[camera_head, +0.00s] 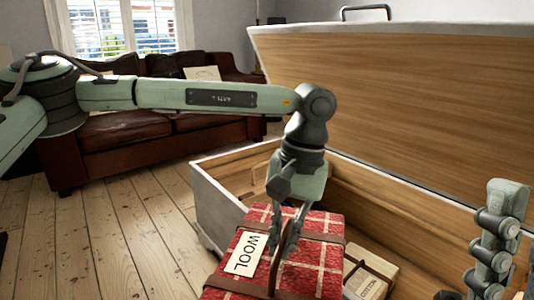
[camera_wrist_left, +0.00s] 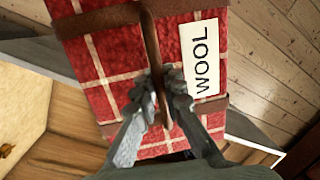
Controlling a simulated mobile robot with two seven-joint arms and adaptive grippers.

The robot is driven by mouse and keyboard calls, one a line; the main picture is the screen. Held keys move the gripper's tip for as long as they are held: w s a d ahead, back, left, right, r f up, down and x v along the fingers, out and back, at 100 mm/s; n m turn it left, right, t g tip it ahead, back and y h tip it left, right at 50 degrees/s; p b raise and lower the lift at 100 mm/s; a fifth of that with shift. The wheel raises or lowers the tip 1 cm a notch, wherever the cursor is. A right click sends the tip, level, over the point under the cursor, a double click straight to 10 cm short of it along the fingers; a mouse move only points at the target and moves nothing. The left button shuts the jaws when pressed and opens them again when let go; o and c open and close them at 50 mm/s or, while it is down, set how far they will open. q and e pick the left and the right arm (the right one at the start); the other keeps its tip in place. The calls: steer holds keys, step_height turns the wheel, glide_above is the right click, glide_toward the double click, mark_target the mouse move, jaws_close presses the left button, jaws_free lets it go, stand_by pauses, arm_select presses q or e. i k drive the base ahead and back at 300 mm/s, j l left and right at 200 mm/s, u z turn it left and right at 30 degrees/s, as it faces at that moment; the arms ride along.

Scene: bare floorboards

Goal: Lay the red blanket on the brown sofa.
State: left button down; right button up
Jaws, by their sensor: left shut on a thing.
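The red blanket (camera_head: 315,255) is a folded red plaid bundle with brown straps and a white label reading WOOL. My left gripper (camera_head: 285,245) is shut on the brown strap handle on its upper face. The wrist view shows the strap between the fingertips (camera_wrist_left: 162,95) and the blanket (camera_wrist_left: 105,65) just beyond them. In the head view the blanket overlaps the open chest's near side; its underside is hidden. The brown sofa (camera_head: 125,130) stands at the back left, partly behind my left arm. My right arm shows at the right edge; its fingers are not clear.
The open wooden chest (camera_head: 225,215) has its lid (camera_head: 400,100) raised behind the blanket. A tan package (camera_head: 375,270) lies inside it. A pale cushion (camera_head: 202,73) is on the sofa. Bare floorboards (camera_head: 120,235) lie clear between chest and sofa.

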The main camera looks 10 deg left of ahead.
mark_target(123, 126)
steer(key=j+u, duration=0.15)
steer(key=u, duration=0.3)
steer(key=j+u, duration=0.15)
steer(key=u, duration=0.35)
steer(key=i+j+u, duration=0.2)
steer(key=u, duration=0.2)
steer(key=i+j+u, duration=0.15)
steer(key=u, duration=0.25)
steer(key=i+j+z, duration=0.2)
steer(key=i, duration=0.8)
steer(key=i+l+z, duration=0.2)
steer(key=i, duration=1.8)
steer(key=i+j+z, duration=0.2)
steer(key=i, duration=0.2)
steer(key=i+j+z, duration=0.1)
steer(key=i+z, duration=0.15)
steer(key=i, duration=0.2)
steer(key=i+l+z, duration=0.2)
steer(key=i, duration=0.7)
steer(key=i+l+u, duration=0.35)
steer(key=i+u, duration=0.15)
steer(key=i, duration=0.05)
